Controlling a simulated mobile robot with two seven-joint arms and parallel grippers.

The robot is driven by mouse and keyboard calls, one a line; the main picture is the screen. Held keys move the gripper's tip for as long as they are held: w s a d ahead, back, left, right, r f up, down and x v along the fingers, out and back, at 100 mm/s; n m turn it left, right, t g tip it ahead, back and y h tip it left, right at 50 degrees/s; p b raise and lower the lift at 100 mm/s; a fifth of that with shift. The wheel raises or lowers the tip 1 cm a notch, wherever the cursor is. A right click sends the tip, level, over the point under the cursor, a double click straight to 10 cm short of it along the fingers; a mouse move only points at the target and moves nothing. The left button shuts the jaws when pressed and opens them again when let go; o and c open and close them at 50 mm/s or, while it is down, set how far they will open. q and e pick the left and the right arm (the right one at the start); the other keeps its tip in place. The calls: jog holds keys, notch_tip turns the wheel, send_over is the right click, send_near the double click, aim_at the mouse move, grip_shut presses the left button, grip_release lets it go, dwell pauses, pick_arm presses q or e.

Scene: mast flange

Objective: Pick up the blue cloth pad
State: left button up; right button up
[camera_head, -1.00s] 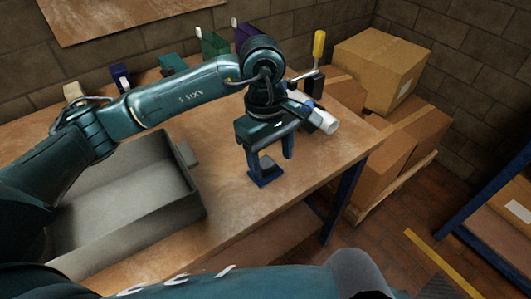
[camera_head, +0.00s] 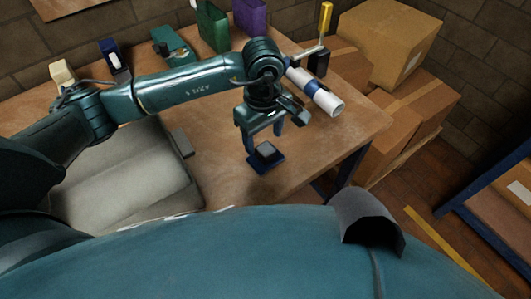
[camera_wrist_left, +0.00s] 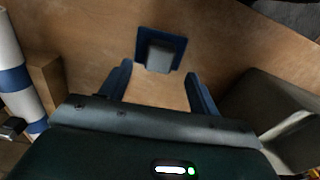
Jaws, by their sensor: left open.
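The blue cloth pad (camera_head: 262,169) lies flat on the wooden table near its front edge. A small dark grey block (camera_head: 266,153) sits on the pad. In the left wrist view the pad (camera_wrist_left: 143,44) is a blue square just past the fingertips, and the block (camera_wrist_left: 160,55) covers its middle. My left gripper (camera_head: 263,142) is open and empty, with its fingers close to the pad on the head view's upper side. In the left wrist view its fingertips (camera_wrist_left: 158,68) stand apart, either side of the pad's near edge. My right gripper is not in view.
A grey tray (camera_head: 189,200) lies left of the pad. A white roll with a blue band (camera_head: 328,100) and a yellow-handled tool (camera_head: 325,22) are at the right. Colored holders, such as a purple one (camera_head: 250,15), line the back. Cardboard boxes (camera_head: 385,45) stand beyond the table.

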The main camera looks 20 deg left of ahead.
aim_at(266, 148)
pick_arm(q)
jog(key=f, duration=0.3)
jog(key=f+p, duration=0.1)
jog(key=f, duration=0.1)
jog(key=shift+d, duration=0.25)
jog(key=shift+c, duration=0.4)
jog(key=c, duration=1)
jog(key=shift+r, duration=0.1)
notch_tip(266, 148, up, 10)
jog(key=shift+b, duration=0.65)
jog(key=o, duration=0.4)
jog(key=shift+c, duration=1.3)
